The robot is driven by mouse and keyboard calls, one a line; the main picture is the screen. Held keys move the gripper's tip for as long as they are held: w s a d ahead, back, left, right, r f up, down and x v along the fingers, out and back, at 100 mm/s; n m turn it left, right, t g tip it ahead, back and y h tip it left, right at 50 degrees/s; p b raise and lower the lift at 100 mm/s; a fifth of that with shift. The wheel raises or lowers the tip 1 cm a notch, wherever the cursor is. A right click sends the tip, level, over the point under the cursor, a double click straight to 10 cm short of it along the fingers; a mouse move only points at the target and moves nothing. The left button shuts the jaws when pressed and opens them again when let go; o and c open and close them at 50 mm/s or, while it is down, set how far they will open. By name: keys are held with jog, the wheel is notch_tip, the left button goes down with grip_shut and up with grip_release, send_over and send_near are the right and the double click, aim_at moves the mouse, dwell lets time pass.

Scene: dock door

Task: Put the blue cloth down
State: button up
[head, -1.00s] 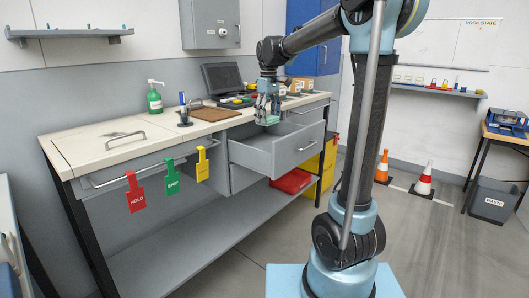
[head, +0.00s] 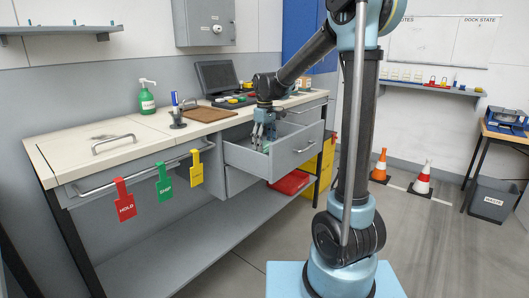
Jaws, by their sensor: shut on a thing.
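My gripper (head: 264,141) points down inside the open drawer (head: 297,152) of the workbench. It is shut on a small, pale green thing (head: 266,147) that shows low between its fingers. The thing looks green rather than blue, and I cannot tell whether it is a cloth. The drawer front and side partly hide it, so I cannot tell whether it touches the drawer floor. I see no clearly blue cloth elsewhere.
The workbench top (head: 75,150) holds a green bottle (head: 147,98), a brown board (head: 207,114) and a dark screen (head: 217,76). Red, green and yellow tags hang from the front rail (head: 130,178). A red tray (head: 290,182) lies below the drawer. Cones (head: 422,178) stand right.

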aim_at(265, 143)
jog(key=shift+f, duration=1.7)
jog(key=shift+f, duration=0.1)
jog(key=o, duration=0.9)
jog(key=shift+o, duration=0.2)
notch_tip(265, 143, up, 12)
jog(key=shift+r, duration=0.1)
jog(key=shift+w, duration=0.1)
